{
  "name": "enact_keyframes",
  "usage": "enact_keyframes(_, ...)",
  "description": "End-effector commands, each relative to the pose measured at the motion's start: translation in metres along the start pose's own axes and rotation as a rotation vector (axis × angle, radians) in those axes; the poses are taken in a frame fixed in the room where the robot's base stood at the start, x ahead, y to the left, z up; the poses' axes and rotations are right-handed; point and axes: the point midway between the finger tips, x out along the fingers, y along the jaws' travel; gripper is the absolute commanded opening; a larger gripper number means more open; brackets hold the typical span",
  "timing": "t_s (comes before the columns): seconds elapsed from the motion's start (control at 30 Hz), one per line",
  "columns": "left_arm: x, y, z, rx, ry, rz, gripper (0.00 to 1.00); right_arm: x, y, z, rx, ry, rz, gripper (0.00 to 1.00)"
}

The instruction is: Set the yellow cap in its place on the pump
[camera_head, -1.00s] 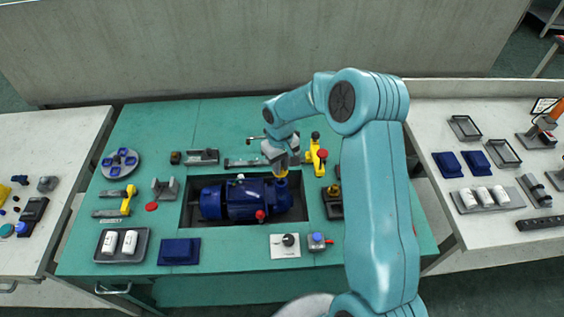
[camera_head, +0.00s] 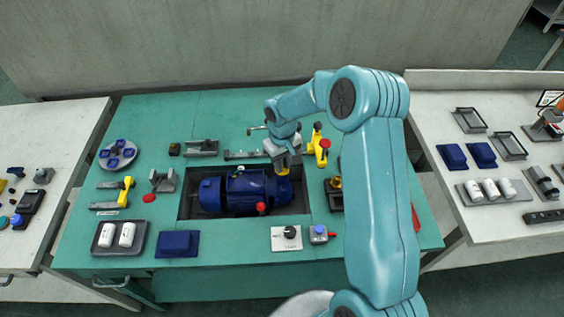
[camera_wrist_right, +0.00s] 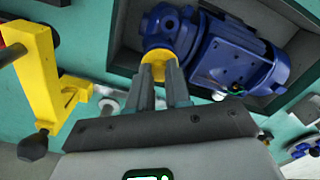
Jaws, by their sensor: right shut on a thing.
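The blue pump (camera_head: 238,194) lies in a dark recess in the green bench. My right gripper (camera_head: 283,166) is over the pump's right end, pointing down. It is shut on the yellow cap (camera_head: 282,171), which shows just below the fingers. In the right wrist view the cap (camera_wrist_right: 157,62) sits between the fingertips (camera_wrist_right: 160,82), in front of the round end of the pump (camera_wrist_right: 168,28). I cannot tell whether the cap touches the pump, and its seat is hidden. My left gripper is not in view.
A yellow clamp-like fixture (camera_head: 319,146) stands close right of my gripper; it also shows in the right wrist view (camera_wrist_right: 43,80). A red knob (camera_head: 261,207) is at the pump's front. Grey brackets (camera_head: 201,148) lie behind the recess.

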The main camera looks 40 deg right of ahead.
Motion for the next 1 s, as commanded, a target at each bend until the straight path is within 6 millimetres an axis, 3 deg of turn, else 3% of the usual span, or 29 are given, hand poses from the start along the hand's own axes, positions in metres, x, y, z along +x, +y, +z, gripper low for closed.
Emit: enact_keyframes(1.0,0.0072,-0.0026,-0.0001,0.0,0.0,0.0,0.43,0.0005,-0.0004,0.0009,0.0,0.001,0.0,0.0)
